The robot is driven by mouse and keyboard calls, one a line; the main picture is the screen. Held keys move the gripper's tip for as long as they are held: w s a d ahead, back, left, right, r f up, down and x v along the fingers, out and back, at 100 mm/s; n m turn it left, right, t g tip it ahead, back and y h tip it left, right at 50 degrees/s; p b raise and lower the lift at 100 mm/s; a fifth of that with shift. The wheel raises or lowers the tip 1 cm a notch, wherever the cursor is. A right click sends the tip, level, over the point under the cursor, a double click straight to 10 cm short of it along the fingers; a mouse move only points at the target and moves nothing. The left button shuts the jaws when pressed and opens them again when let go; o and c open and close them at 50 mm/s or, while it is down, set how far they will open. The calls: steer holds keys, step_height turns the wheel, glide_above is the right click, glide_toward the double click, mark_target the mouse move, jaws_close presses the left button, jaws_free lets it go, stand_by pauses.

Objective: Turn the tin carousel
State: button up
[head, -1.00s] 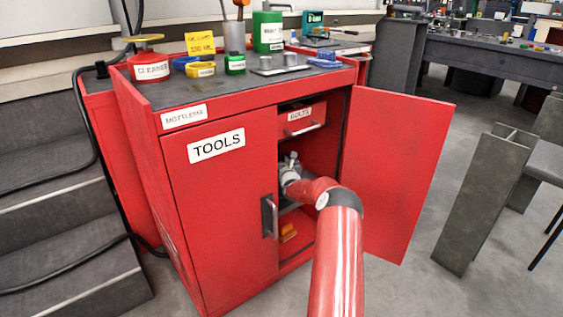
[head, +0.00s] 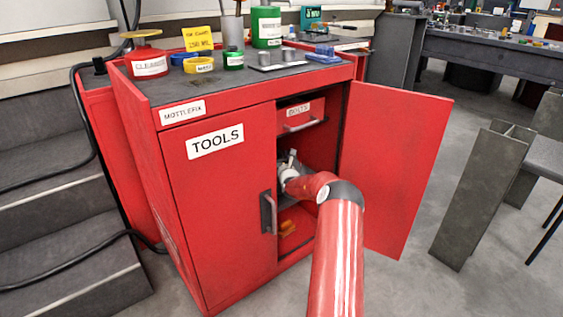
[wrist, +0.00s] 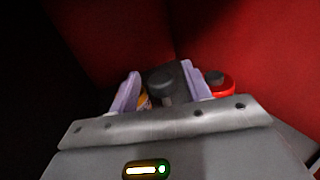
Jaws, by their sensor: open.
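My gripper (head: 290,163) is inside the open right half of the red cabinet, below the drawer marked BOLTS. In the wrist view my gripper (wrist: 159,71) is open, with its two pale fingers apart. A dark grey, round-topped piece (wrist: 161,84) shows between the fingers; I cannot tell whether they touch it. A red tin with a dark cap (wrist: 218,84) is just right of the right finger.
The red cabinet's left door (head: 225,215), marked TOOLS, is shut. Its right door (head: 395,165) stands wide open beside my arm. The BOLTS drawer (head: 298,114) is close above. An orange item (head: 287,228) lies low inside. A grey steel beam (head: 480,195) stands at the right.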

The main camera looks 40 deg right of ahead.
steer(key=v, duration=0.7)
steer(key=shift+d+p, duration=0.1)
steer(key=shift+p, duration=0.2)
steer(key=shift+o, duration=0.2)
steer(key=shift+w, duration=0.1)
